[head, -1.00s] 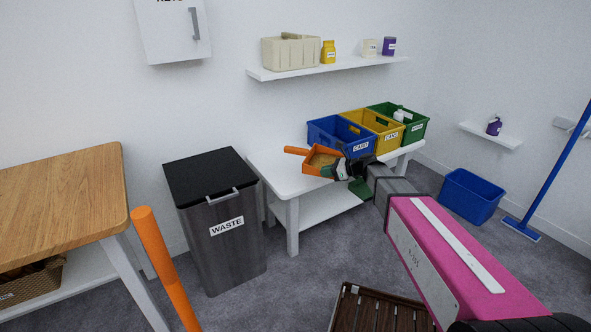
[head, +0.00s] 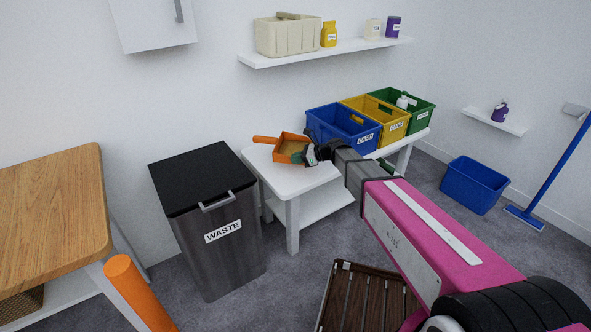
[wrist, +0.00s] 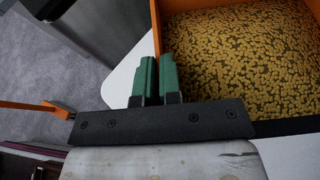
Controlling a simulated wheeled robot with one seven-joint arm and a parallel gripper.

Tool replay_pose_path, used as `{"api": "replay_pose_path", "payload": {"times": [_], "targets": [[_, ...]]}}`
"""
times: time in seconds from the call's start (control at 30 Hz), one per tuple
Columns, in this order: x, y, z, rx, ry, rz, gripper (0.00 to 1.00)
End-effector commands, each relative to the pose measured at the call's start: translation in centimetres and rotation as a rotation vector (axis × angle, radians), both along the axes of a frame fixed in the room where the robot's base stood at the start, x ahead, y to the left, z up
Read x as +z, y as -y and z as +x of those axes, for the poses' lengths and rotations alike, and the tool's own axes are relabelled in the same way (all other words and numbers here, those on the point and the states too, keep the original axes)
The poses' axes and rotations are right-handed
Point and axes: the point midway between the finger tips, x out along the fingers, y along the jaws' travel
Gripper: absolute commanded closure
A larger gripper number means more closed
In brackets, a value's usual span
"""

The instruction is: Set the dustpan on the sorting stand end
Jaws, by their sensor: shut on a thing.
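The orange dustpan (head: 284,153) is over the left end of the white sorting stand (head: 297,184) in the head view, its handle (head: 266,139) pointing left. In the wrist view the dustpan (wrist: 157,18) has an orange wall and a bed of yellow-brown granules (wrist: 240,60) inside. My gripper (head: 308,156) is shut on the dustpan's side wall; its green fingers (wrist: 160,75) pinch the wall in the wrist view. The pan looks roughly level. I cannot tell whether its underside touches the stand top.
Blue (head: 338,130), yellow (head: 385,125) and green bins (head: 415,108) fill the stand's right part. A dark waste bin (head: 215,235) stands left of the stand. A wall shelf (head: 325,53) hangs above. A slatted brown crate (head: 362,300) is on the floor in front.

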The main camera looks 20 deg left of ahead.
Motion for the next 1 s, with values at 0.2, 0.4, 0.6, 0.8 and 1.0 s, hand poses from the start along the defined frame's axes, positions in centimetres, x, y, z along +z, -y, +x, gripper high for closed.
{"api": "replay_pose_path", "payload": {"times": [0.2,0.4,0.6,0.8,1.0], "targets": [[-2.8,0.0,0.1,-0.001,-0.001,0.001,1.0],[-5.0,0.0,0.1,-0.002,-0.001,0.0,1.0],[-6.5,0.0,0.0,-0.001,-0.001,0.001,1.0],[-6.4,0.0,0.0,-0.001,0.0,0.001,1.0],[-6.7,0.0,0.0,-0.001,-0.001,0.001,0.69]]}}
